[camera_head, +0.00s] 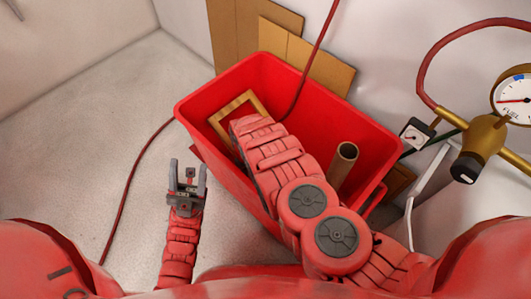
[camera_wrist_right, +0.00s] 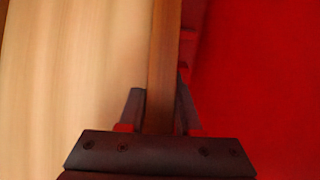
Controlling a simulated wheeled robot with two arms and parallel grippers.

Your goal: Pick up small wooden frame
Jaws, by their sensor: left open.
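The small wooden frame (camera_head: 229,106) stands tilted inside the left part of the red bin; its lower part is hidden behind my right arm. My right arm reaches down into the bin, and its gripper is hidden in the head view. In the right wrist view, a wooden bar of the frame (camera_wrist_right: 164,65) runs between the two fingers of my right gripper (camera_wrist_right: 162,105), which sit close against it on both sides. My left gripper (camera_head: 187,178) is open and empty, outside the bin to its left.
The red bin (camera_head: 205,98) also holds a brown tube (camera_head: 346,151) at right. Cardboard sheets (camera_head: 320,67) lean behind it. A red hose crosses the bin's back rim. A fuel gauge (camera_head: 513,92) with brass fittings is at right. The pale floor at left is clear except for a thin red cable (camera_head: 127,190).

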